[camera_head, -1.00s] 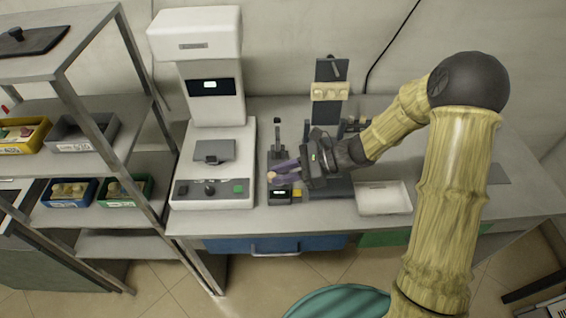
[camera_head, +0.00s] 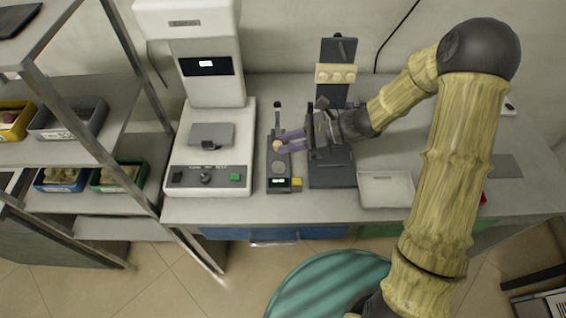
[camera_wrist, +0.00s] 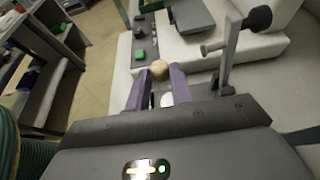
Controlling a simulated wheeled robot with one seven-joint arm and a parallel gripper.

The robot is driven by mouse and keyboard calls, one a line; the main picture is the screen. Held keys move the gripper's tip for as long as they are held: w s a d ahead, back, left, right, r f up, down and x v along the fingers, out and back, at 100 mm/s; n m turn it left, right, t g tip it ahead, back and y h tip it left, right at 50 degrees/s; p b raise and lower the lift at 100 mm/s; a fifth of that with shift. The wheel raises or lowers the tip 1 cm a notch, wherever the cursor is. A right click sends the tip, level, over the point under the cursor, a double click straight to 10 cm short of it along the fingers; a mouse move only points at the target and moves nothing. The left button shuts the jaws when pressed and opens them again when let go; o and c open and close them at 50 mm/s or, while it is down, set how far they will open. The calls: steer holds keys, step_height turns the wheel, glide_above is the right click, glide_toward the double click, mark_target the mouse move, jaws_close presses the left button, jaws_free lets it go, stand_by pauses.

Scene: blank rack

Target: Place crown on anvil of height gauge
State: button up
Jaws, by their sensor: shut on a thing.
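The crown (camera_head: 277,146) is a small pale tan piece at the tips of my gripper's purple fingers (camera_head: 284,143). My gripper is shut on it; the crown also shows between the fingertips in the wrist view (camera_wrist: 159,70). The height gauge (camera_head: 270,184) is a small dark stand with an upright post, a lit display and a yellow button. Its round grey anvil (camera_head: 279,168) shows just below the crown in the head view. A pale disc, probably the anvil, shows between the fingers in the wrist view (camera_wrist: 167,100). I cannot tell the crown's height above it.
A white machine (camera_head: 215,105) with a grey stage stands left of the gauge. A dark fixture (camera_head: 331,172) and an empty white tray (camera_head: 386,204) are at the right. The gauge's post and spindle (camera_wrist: 228,50) rise close to my fingers. A shelf rack (camera_head: 130,110) stands left.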

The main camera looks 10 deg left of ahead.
glide_above(288, 168)
step_height(288, 168, down, 5)
step_height(288, 168, down, 4)
steer(key=shift+r, duration=0.25)
steer(key=shift+f, duration=0.15)
steer(key=shift+w+f, duration=0.1)
steer(key=shift+w, duration=0.05)
steer(key=o, duration=0.9)
steer(key=shift+s+a, duration=0.15)
steer(key=shift+s, duration=0.05)
steer(key=shift+c, duration=0.2)
steer(key=shift+o, duration=0.4)
steer(key=shift+w, duration=0.1)
